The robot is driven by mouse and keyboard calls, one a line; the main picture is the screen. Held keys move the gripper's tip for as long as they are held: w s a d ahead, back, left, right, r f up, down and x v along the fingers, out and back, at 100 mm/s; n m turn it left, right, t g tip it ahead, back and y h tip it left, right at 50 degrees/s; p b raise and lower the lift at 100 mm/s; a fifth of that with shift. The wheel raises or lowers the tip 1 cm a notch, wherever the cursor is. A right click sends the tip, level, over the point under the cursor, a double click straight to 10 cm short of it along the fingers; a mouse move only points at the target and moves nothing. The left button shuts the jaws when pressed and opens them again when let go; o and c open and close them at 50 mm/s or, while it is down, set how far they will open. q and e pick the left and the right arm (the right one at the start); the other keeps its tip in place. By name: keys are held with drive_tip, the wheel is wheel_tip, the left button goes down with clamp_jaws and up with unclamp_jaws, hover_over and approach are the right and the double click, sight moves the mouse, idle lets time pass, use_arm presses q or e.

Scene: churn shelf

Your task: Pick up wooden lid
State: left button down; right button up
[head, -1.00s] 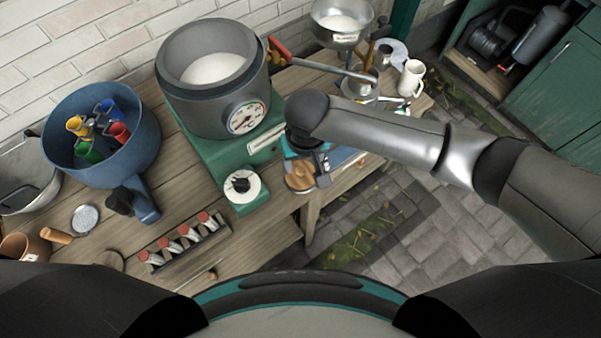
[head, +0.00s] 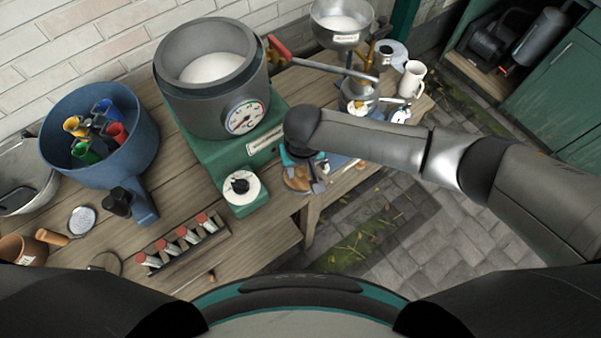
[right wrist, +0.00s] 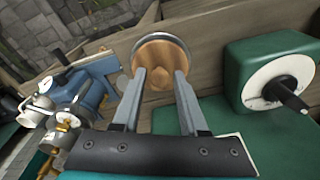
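The wooden lid (right wrist: 160,58) is a round, light-brown disc with a knob and a grey metal rim. In the right wrist view it lies just past my right gripper (right wrist: 160,76), whose two fingers are apart with the knob between them in the picture. I cannot tell whether they touch it. In the head view the lid (head: 297,182) shows partly at the table's front edge, right of the green base, with my right gripper (head: 306,180) over it, partly covered by the wrist. My left gripper is not in view.
A grey pot with a dial (head: 212,85) stands on a green base (head: 235,160) with a white knob dial (head: 242,189). A blue bucket (head: 100,150) holds coloured items. A rack of red-capped jars (head: 182,243) lies in front. A white mug (head: 411,80) stands behind my right arm.

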sight(300, 171)
clamp_jaws()
idle(0.4)
wheel_tip(300, 171, up, 20)
drive_tip(key=p, duration=0.3)
drive_tip(key=shift+w, duration=0.1)
